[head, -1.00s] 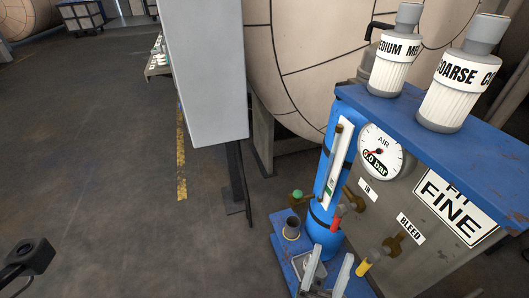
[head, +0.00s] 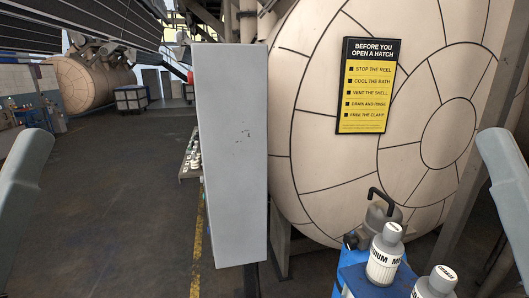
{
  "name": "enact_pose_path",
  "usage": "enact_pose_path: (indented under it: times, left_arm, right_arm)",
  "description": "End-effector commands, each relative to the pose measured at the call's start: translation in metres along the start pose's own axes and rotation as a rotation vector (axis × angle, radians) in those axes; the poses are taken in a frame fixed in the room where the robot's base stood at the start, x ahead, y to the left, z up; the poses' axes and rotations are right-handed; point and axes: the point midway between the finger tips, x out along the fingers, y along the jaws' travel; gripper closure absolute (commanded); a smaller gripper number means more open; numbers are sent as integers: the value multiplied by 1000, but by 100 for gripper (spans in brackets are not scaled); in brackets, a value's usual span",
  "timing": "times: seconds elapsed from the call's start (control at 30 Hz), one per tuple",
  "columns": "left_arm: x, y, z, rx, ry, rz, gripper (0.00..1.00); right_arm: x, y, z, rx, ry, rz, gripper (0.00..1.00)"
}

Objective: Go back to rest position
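My two arms show only as grey links, one upright at the left edge and one at the right edge. Both grippers are out of view, so I cannot see their fingers or anything they might hold. A blue cart (head: 355,282) stands at the bottom right, mostly cut off by the picture edge. White cartridges with grey caps stand on it: a medium one (head: 385,254) and a coarse one (head: 435,284). The cart's gauge and valves are outside this view.
A tall grey cabinet (head: 232,150) stands in the middle, before a large cream vessel (head: 330,150). A yellow and black hatch sign (head: 366,86) is on the vessel. Open dark floor (head: 120,210) lies at the left, with another vessel (head: 92,82) far back.

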Motion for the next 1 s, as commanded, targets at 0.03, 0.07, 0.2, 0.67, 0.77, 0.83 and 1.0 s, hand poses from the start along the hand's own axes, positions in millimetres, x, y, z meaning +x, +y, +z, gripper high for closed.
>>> enact_pose_path:
  times: [0.03, 0.07, 0.2, 0.67, 0.77, 0.83, 1.0]
  left_arm:
    - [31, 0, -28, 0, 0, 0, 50]
    - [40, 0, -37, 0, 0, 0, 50]
    - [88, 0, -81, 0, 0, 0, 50]
    - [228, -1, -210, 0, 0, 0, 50]
    - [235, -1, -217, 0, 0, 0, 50]
    - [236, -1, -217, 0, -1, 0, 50]
    - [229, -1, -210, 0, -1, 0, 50]
  right_arm:
    - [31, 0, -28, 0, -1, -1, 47]
    - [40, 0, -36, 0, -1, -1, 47]
    - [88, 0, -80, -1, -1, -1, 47]
    - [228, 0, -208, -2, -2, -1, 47]
    - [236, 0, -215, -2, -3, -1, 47]
    - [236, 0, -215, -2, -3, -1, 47]
    - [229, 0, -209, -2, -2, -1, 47]
